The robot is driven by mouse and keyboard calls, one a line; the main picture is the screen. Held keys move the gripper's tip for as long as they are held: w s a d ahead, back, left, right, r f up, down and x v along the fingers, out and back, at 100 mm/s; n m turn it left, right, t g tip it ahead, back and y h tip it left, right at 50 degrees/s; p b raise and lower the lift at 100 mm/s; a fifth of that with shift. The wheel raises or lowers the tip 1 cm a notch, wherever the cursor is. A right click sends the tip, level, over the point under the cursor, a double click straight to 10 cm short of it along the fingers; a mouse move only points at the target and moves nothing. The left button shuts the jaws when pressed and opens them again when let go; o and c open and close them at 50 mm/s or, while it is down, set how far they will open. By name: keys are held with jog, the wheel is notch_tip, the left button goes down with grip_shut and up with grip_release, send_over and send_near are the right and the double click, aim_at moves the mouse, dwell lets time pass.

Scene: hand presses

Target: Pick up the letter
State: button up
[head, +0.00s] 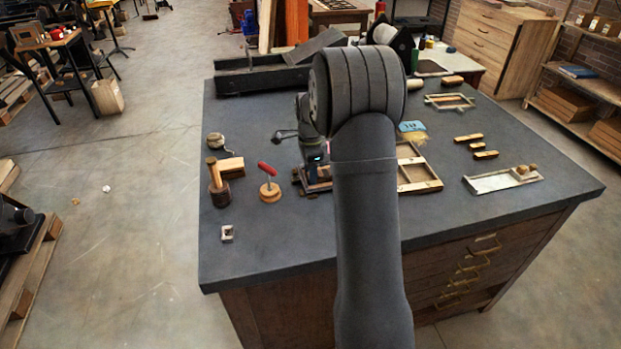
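A small pale block with a notch (227,233) lies near the front left of the dark worktop (275,240). It may be the letter, but it is too small to read. My arm crosses the middle of the view and hides part of the worktop. The end of my arm, with my gripper (318,172), points down over a wooden frame left of my forearm. The fingers are too small and dark to make out. The small pale block is to the left and nearer the front than my gripper, well apart from it.
A red-handled tool on a round wooden base (269,187), a wooden mallet (217,185) and a wood block (230,168) stand at the left. Wooden frames (418,172), small blocks (468,138) and a pale tray (502,180) lie at the right. The front left worktop is mostly clear.

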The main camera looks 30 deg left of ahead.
dwell(0.3)
jog(key=shift+r, duration=0.6)
notch_tip(320, 180, up, 2)
jog(key=shift+r, duration=0.25)
jog(key=w+d+r, duration=0.2)
jog(key=d+r, duration=0.5)
jog(key=d, duration=0.4)
jog(key=w+d+r, duration=0.1)
jog(key=w+d, duration=1.2)
jog(key=w, duration=0.4)
jog(key=shift+m, duration=0.3)
jog(key=a+f, duration=0.2)
jog(key=a, duration=0.1)
jog(key=w+a+f, duration=0.1)
jog(key=a+f, duration=0.1)
jog(key=a, duration=0.1)
jog(key=a+f, duration=0.2)
jog(key=a, duration=0.1)
jog(key=shift+w+a+f, duration=0.2)
jog(key=shift+w+a, duration=0.2)
jog(key=shift+a+f, duration=0.35)
jog(key=shift+a, duration=0.05)
jog(key=shift+f, duration=1.9)
jog(key=shift+f, duration=0.15)
